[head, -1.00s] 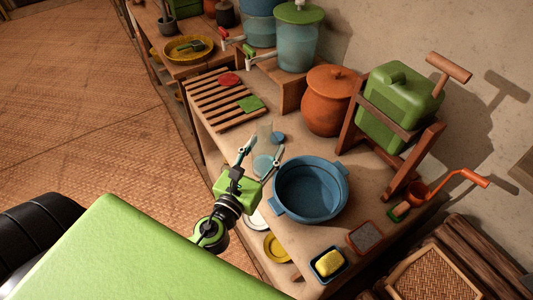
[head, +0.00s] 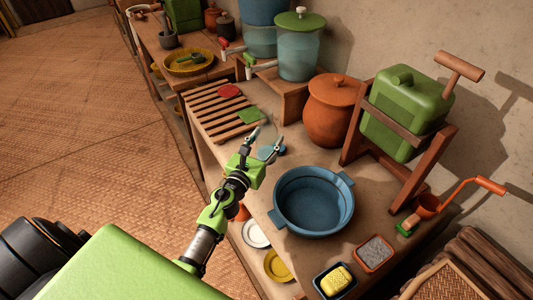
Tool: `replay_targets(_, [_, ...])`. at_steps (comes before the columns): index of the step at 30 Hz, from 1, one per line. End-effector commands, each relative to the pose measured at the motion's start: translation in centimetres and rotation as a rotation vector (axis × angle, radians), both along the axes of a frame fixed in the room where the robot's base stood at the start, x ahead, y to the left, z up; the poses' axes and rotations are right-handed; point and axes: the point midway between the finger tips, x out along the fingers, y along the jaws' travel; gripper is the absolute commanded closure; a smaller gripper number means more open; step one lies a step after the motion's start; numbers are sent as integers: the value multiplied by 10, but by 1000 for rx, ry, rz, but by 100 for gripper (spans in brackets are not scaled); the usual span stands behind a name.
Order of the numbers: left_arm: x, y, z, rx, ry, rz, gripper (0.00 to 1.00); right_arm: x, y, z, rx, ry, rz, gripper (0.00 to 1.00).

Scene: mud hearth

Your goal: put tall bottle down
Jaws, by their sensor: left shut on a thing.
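A clear, see-through vessel, seemingly the tall bottle (head: 268,130), shows faintly between the fingers of my left gripper (head: 263,140). My left gripper is shut on it above the wooden counter (head: 222,160). The gripper hides its lower part, and I cannot tell whether its base touches the counter. A small flat blue disc (head: 277,152) shows beside and behind the fingers. My right gripper is not in view.
A blue two-handled basin (head: 313,200) stands close in front. A slatted wooden rack (head: 205,115) with red and green cloths lies behind. A clay pot (head: 332,115) and a green container on a wooden stand (head: 405,105) are at the right.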

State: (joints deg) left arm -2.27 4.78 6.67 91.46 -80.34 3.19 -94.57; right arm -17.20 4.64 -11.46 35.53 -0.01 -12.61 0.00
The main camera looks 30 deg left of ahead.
Motion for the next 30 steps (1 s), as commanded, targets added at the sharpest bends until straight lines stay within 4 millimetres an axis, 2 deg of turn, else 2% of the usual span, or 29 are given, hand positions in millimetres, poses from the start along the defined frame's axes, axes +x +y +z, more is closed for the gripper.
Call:
replay_targets(1, [4,2,-6,-2,-2,2,83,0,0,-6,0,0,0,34])
replay_targets(5, [8,4,-10,0,-2,1,83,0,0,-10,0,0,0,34])
replay_targets(8, [15,7,-22,-3,-2,2,83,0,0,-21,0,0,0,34])
replay_targets(13, [14,7,-45,-3,0,2,83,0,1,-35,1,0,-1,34])
replay_targets(27, [13,7,-51,2,-1,0,83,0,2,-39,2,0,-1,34])
replay_targets(28, [13,7,-51,1,0,0,51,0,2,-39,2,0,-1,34])
replay_targets(30, [13,7,-50,1,1,1,37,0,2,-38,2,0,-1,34])
